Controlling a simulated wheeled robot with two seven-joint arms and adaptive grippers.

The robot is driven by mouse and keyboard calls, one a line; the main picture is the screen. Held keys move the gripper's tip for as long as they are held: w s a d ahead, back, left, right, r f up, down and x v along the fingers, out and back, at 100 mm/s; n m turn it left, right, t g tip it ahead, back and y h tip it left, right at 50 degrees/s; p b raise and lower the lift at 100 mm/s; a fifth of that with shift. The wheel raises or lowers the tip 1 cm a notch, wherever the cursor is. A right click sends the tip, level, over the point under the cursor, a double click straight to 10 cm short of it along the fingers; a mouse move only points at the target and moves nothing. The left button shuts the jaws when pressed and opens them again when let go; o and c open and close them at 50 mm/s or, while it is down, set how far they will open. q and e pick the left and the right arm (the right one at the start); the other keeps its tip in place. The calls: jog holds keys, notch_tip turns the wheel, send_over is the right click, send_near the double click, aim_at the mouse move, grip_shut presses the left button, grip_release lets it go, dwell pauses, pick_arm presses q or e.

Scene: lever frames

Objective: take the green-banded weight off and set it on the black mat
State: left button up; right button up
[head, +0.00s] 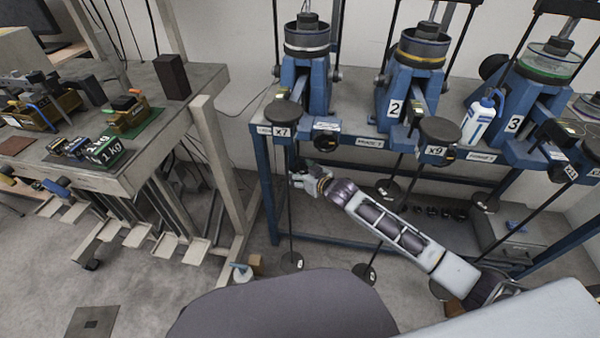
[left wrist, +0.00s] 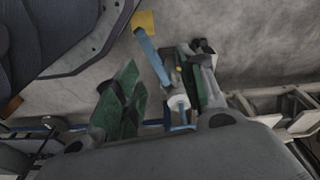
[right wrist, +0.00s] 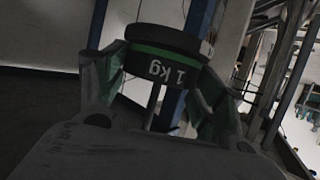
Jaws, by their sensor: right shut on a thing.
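The green-banded weight (right wrist: 163,60) is a black disc with a green band and an upside-down "1 kg" label in the right wrist view. My right gripper (right wrist: 155,65) is shut on it, with one finger on each side. A thin rod (right wrist: 153,105) shows beside the weight; whether the weight is around it I cannot tell. In the head view my right gripper (head: 303,176) is at the hanger below the x7 lever, and the weight is hard to make out there. My left gripper (left wrist: 165,68) is open, its fingers apart. I cannot surely identify the black mat.
Blue lever stands line the rack (head: 365,143), with hanging rods under it. A blue-white bottle (head: 482,117) stands on the rack. The floor holds a dark square (head: 92,321).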

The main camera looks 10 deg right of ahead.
aim_at(302, 173)
jog(key=shift+w+r, duration=0.1)
jog(key=shift+r, duration=0.3)
jog(key=shift+r, duration=0.15)
jog(key=shift+r+p, duration=0.3)
jog(key=shift+r, duration=0.85)
jog(key=shift+s+d+r+p, duration=0.1)
jog(key=shift+s+r+p, duration=0.1)
jog(key=shift+s+p, duration=0.15)
pick_arm(q)
jog(key=s+a+f+p, duration=0.1)
jog(key=f, duration=0.4)
jog(key=s+a+f+p, duration=0.1)
jog(key=a+f, duration=0.1)
jog(key=f, duration=0.3)
jog(key=shift+s+a+f+t+y, duration=0.25)
jog(key=shift+s+t+y, duration=0.05)
jog(key=shift+s, duration=0.1)
pick_arm(e)
jog(key=s+d, duration=0.3)
jog(key=s, duration=0.5)
jog(key=s+d, duration=0.3)
jog(key=s, duration=0.5)
jog(key=shift+d, duration=0.3)
